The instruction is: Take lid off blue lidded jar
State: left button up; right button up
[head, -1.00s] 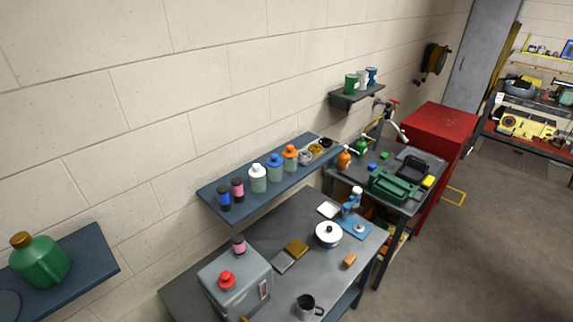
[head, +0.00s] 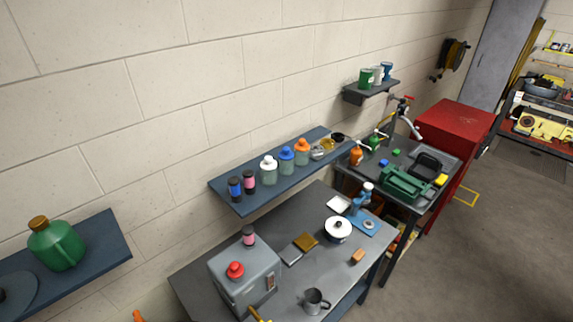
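The blue-lidded jar (head: 287,164) stands upright on the blue-grey wall shelf (head: 240,208). Its body is pale green and its blue lid (head: 287,153) is on. A white-lidded jar (head: 268,176) stands to its left and an orange-lidded jar (head: 302,157) to its right, both close beside it. Neither of my grippers shows in the head view.
Below, the workbench (head: 206,280) holds a grey box (head: 243,262), a white lidded pot (head: 338,231) and a mug (head: 314,302). A green jug (head: 57,246) stands far left.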

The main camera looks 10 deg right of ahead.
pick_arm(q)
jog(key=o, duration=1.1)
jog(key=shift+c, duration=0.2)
